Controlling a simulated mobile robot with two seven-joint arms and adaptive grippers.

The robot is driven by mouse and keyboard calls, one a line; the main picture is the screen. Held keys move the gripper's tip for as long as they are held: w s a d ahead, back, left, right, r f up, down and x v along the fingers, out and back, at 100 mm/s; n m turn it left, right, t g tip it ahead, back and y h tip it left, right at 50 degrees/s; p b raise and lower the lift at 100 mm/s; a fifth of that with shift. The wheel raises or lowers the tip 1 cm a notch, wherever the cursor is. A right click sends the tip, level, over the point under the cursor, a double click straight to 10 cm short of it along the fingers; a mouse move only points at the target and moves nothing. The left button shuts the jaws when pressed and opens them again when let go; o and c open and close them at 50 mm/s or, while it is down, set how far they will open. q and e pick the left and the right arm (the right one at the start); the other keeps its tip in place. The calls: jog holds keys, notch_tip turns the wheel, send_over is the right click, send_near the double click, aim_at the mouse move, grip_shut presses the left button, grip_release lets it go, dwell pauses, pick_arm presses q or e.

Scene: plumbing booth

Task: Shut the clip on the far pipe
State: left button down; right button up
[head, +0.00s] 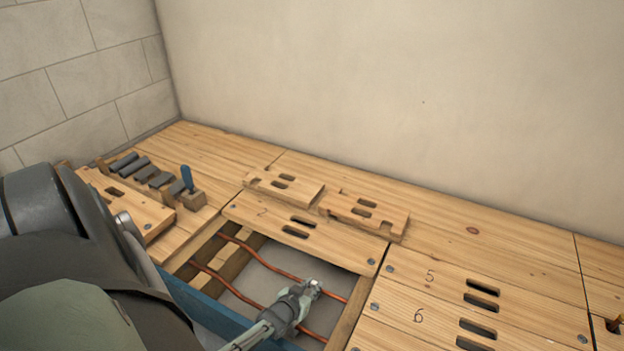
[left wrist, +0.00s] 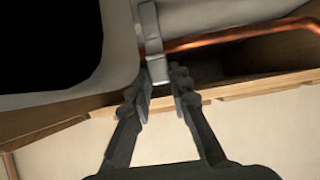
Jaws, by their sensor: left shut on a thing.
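The far pipe (head: 262,262) is a copper line crossing the floor opening, and it also shows in the left wrist view (left wrist: 240,39). The near pipe (head: 232,291) runs roughly parallel, closer to me. My left gripper (head: 312,290) reaches into the opening at the far pipe and hides part of it. In the left wrist view, a pale grey clip (left wrist: 151,30) crosses the pipe line, and its end lies between the fingertips (left wrist: 161,84). The gripper is shut on this clip. I cannot tell whether the clip is latched. My right gripper is not in view.
Floorboards with slots surround the opening, including board 2 (head: 262,214) behind it and board 6 (head: 400,312) to the right. Two loose boards (head: 362,214) lie behind. A blue-handled tool (head: 187,180) stands in a wooden block, beside grey pieces (head: 140,166).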

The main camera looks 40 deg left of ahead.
pick_arm(q)
jog(key=c, duration=1.4)
grip_release()
notch_tip(320, 180, up, 10)
